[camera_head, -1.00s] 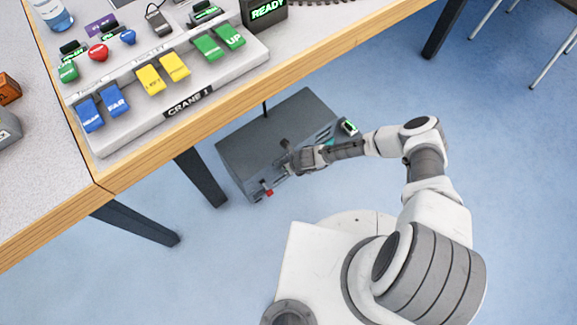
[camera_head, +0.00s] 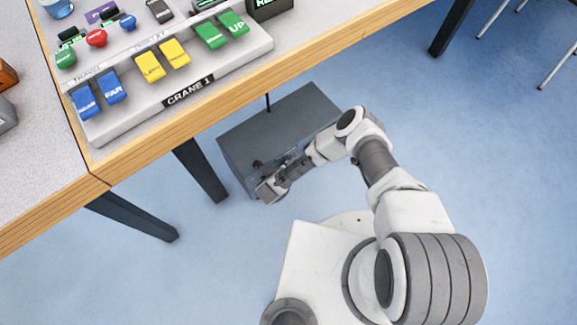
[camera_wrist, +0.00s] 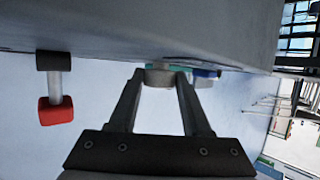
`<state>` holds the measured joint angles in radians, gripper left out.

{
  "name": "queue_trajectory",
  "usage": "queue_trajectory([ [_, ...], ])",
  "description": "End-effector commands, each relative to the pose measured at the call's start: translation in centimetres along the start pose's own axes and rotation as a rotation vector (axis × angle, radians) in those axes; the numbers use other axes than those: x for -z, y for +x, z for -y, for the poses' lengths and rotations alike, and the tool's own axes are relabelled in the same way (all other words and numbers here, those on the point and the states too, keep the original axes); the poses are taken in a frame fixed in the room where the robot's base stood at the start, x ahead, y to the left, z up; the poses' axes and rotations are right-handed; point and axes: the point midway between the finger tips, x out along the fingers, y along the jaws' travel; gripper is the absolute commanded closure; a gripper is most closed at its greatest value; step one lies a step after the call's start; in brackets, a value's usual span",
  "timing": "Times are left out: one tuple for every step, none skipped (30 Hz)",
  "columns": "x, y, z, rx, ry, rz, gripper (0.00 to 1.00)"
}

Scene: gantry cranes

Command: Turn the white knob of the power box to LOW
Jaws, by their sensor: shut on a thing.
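The power box (camera_head: 285,112) is a dark grey box on the floor under the table edge. My gripper (camera_head: 268,190) is at the lower front of the box, and my arm covers much of that face. In the wrist view my two fingers (camera_wrist: 160,80) are shut on a pale round knob (camera_wrist: 160,77), one finger on each side. A teal patch (camera_wrist: 158,64) shows behind the knob. The knob's marks and the LOW label are not visible, so I cannot read its setting.
A red-tipped lever (camera_wrist: 56,110) sticks out of the box to the left of my fingers. A blue part (camera_wrist: 205,73) is close on their right. The table (camera_head: 140,150) with the crane pedal panel (camera_head: 150,113) overhangs, and its dark leg (camera_head: 201,172) stands beside the box.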

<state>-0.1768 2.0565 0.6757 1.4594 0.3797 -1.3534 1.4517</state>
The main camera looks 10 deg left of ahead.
Motion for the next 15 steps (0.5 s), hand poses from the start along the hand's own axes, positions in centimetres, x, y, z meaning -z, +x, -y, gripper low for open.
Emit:
queue_trajectory([
  [0.00,0.14,-0.26,0.020,-0.010,0.002,1.00],
  [0.00,0.13,-0.27,0.032,-0.015,0.001,1.00],
  [0.02,0.12,-0.26,0.046,-0.020,0.001,1.00],
  [0.02,0.13,-0.26,0.054,-0.024,0.000,1.00],
  [0.02,0.11,-0.27,0.063,-0.027,0.000,1.00],
  [0.02,0.09,-0.26,0.072,-0.031,0.001,1.00],
  [0.02,0.08,-0.27,0.078,-0.034,0.000,1.00],
  [0.03,0.08,-0.27,0.083,-0.036,0.000,1.00],
  [0.04,0.07,-0.25,0.088,-0.038,-0.001,1.00],
  [0.05,0.07,-0.24,0.092,-0.039,-0.001,1.00],
  [0.06,0.07,-0.22,0.095,-0.040,-0.002,1.00],
  [0.07,0.06,-0.21,0.098,-0.041,-0.002,1.00],
  [0.07,0.06,-0.20,0.100,-0.042,-0.002,1.00],
  [0.07,0.05,-0.19,0.101,-0.042,-0.003,1.00],
  [0.07,0.05,-0.18,0.102,-0.042,-0.003,1.00],
])
